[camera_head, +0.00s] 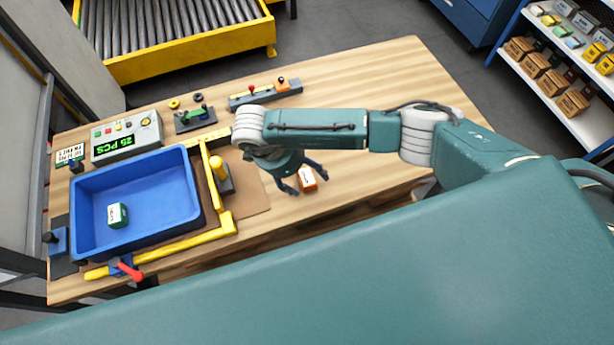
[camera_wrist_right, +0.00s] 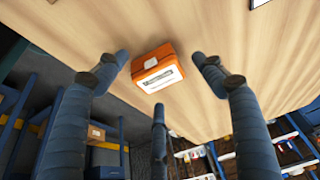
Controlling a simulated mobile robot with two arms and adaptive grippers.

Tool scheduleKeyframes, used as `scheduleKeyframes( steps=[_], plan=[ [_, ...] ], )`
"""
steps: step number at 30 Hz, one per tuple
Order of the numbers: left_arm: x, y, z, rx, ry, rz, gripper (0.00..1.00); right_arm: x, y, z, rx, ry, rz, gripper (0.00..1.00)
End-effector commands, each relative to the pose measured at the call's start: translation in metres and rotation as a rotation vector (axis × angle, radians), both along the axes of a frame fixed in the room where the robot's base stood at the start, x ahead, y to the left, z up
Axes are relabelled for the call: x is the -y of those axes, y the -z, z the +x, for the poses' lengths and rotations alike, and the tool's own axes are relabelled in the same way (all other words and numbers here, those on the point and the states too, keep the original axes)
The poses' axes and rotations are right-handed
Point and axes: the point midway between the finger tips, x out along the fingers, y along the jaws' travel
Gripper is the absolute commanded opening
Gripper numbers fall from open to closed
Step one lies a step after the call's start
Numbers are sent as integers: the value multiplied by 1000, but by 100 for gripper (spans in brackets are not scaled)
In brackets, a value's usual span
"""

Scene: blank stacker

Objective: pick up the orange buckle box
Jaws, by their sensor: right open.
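The orange buckle box (camera_head: 307,178) lies on the wooden table near its front edge, right of the blue tray. It has a white label. My right gripper (camera_head: 304,184) is open above and around the box, and one finger partly covers it in the head view. In the right wrist view the orange buckle box (camera_wrist_right: 157,68) sits between the spread finger tips of my right gripper (camera_wrist_right: 160,75), with visible gaps on both sides. I cannot see any finger touching it. My left gripper does not show.
A blue tray (camera_head: 88,190) holding a green box (camera_head: 117,215) stands on the table (camera_head: 370,75) at the left, beside a yellow frame (camera_head: 228,222). A counter (camera_head: 127,137) reading 25 PCS and small fixtures stand behind it. A roller conveyor (camera_head: 160,25) lies beyond; shelves (camera_head: 560,80) stand at the right.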

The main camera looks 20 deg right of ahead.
Motion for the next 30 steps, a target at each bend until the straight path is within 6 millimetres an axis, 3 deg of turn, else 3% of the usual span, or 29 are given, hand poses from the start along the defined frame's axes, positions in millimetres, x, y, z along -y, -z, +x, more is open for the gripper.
scheduleKeyframes(
  steps=[2,9,23,26,30],
  plan=[
    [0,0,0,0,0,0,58,0,0,0,0,0,0,61],
    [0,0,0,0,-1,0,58,0,0,0,0,0,0,13],
    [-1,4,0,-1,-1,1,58,0,-12,2,4,0,1,12],
    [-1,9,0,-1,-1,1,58,0,-26,2,7,0,2,12],
    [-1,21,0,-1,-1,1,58,0,-61,3,9,-3,1,12]
  ],
)
